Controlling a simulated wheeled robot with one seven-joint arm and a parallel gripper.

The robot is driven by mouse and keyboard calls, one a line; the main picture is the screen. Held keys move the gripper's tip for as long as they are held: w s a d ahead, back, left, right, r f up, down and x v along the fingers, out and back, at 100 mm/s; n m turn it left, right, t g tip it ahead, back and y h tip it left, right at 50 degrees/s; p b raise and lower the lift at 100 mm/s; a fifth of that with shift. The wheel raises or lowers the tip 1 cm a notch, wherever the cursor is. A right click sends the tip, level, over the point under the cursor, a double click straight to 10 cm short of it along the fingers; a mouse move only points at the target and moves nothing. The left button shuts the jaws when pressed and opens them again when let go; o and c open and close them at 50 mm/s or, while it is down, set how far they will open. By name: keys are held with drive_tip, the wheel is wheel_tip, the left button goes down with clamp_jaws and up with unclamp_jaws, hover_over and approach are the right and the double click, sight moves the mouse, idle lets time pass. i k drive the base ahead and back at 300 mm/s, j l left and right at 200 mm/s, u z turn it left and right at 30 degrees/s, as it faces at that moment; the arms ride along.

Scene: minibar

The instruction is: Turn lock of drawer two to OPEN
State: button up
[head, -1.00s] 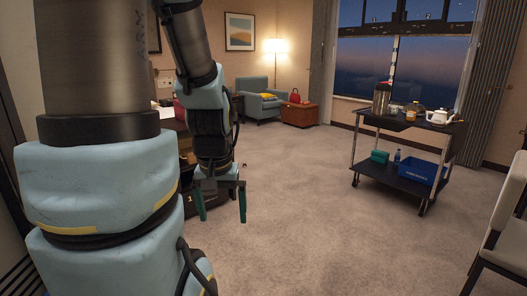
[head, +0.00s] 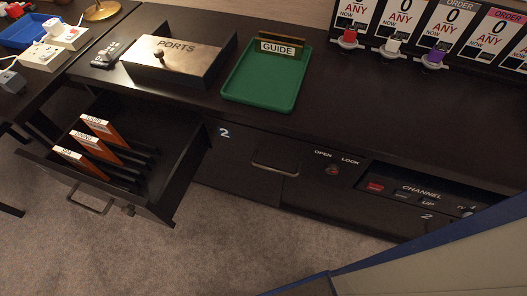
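The drawer marked 2 (head: 240,165) is shut in the cabinet front, in the middle of the head view. It has a metal bar handle (head: 275,168) along its upper part. To the right of the handle is a small round lock (head: 333,171) with a reddish mark, below the white words OPEN and LOCK. The lock is too small to tell which word it points at. My gripper is not in view.
At left, another drawer (head: 185,165) stands pulled out, holding several upright orange-and-white dividers. The countertop above bears a PORTS box (head: 178,62) and a green tray (head: 240,80). A CHANNEL panel (head: 425,192) is right of the lock. Carpet in front looks clear.

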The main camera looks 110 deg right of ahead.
sight(331, 169)
drive_tip(key=z, duration=2.25)
drive_tip(key=k+j+z, duration=0.2)
drive_tip(key=z, duration=0.3)
drive_tip(key=k+j+z, duration=0.1)
drive_tip(key=z, duration=0.35)
drive_tip(key=k+z, duration=0.3)
drive_tip(key=z, duration=0.2)
drive_tip(key=k, duration=0.5)
